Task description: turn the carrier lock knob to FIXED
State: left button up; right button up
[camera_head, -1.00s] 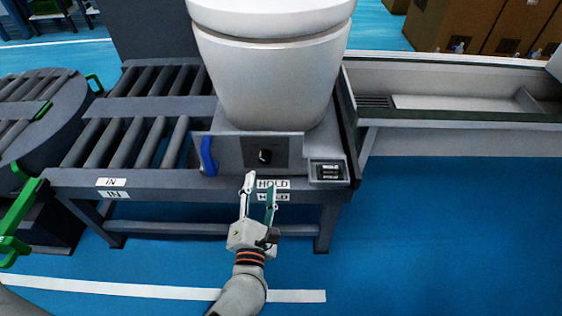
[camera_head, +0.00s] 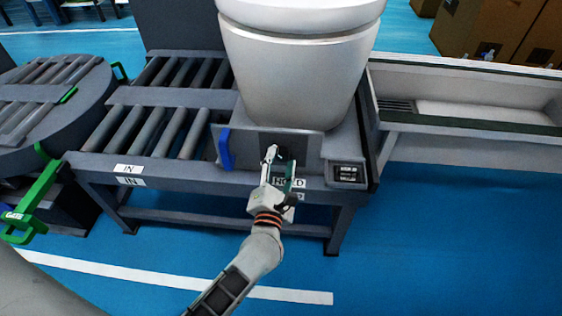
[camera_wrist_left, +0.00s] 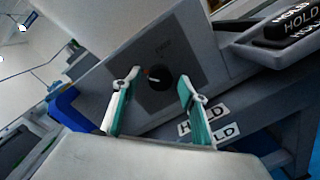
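The carrier lock knob (camera_wrist_left: 157,77) is a small round black knob with a red-orange mark, on the grey front plate (camera_wrist_left: 200,58) of the carrier. Lettering above it is too blurred to read surely. In the head view the knob (camera_head: 284,154) is partly hidden by my left gripper (camera_head: 282,160). The left gripper is open in front of the plate. In the left wrist view its two fingertips (camera_wrist_left: 158,82) stand on either side of the knob, apart from it as far as I can tell. My right gripper is not in view.
A white toilet (camera_head: 300,70) stands on the carrier above the plate. A blue handle (camera_head: 225,149) is left of the plate, a HOLD button box (camera_head: 346,173) right of it. Rollers (camera_head: 150,130) lie to the left. The blue floor (camera_head: 440,240) at right is clear.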

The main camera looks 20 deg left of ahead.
pick_arm(q)
jog(key=c, duration=1)
jog(key=shift+c, duration=0.2)
